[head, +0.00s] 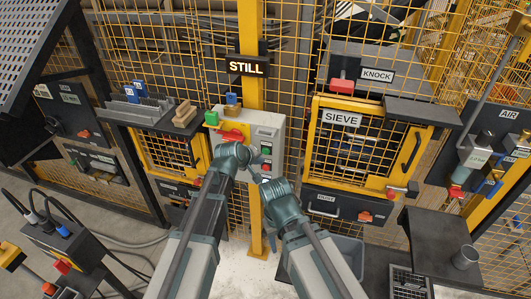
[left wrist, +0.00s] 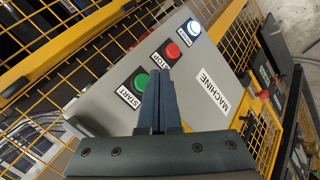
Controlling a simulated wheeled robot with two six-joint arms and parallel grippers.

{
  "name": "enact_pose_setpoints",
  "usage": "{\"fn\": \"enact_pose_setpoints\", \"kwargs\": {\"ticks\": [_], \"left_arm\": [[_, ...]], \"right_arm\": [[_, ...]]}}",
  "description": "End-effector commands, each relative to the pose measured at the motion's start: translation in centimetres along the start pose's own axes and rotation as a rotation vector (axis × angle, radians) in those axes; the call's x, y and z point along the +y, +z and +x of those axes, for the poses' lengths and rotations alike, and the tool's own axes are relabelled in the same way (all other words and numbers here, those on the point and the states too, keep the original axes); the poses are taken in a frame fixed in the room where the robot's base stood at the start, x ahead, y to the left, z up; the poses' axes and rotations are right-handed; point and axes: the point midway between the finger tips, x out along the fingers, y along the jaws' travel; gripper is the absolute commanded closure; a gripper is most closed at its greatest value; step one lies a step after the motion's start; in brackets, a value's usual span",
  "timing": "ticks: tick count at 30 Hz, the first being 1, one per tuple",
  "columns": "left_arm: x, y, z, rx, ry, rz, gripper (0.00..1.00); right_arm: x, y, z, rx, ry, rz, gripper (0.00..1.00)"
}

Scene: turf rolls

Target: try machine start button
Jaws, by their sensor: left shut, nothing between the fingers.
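The grey machine panel (head: 273,125) is mounted on the yellow post. In the left wrist view it bears a green START button (left wrist: 139,82), a red STOP button (left wrist: 171,51), a lit white-blue button (left wrist: 193,27) and a MACHINE label (left wrist: 212,90). My left gripper (left wrist: 162,74) is shut and empty, its tips just right of the green button; I cannot tell whether they touch the panel. In the head view my left gripper (head: 262,160) is in front of the panel's lower part. My right gripper (head: 260,178) is just below it, its fingers unclear.
A STILL sign (head: 247,67) hangs above the panel. Yellow mesh fencing surrounds it, with the SIEVE door (head: 342,118) to the right.

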Motion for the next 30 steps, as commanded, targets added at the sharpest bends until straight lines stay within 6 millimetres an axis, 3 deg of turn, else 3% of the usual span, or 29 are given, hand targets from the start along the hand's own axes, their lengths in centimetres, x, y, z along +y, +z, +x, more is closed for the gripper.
{"fn": "enact_pose_setpoints", "kwargs": {"ticks": [6,30], "left_arm": [[0.91,-0.92,1.28,-0.001,0.0,0.0,1.0],[0.91,-0.9,1.28,-0.001,0.0,0.0,1.0]], "right_arm": [[0.0,0.0,0.01,0.0,0.0,0.0,0.5],[0.0,0.0,0.01,0.0,0.0,0.0,0.5]]}}
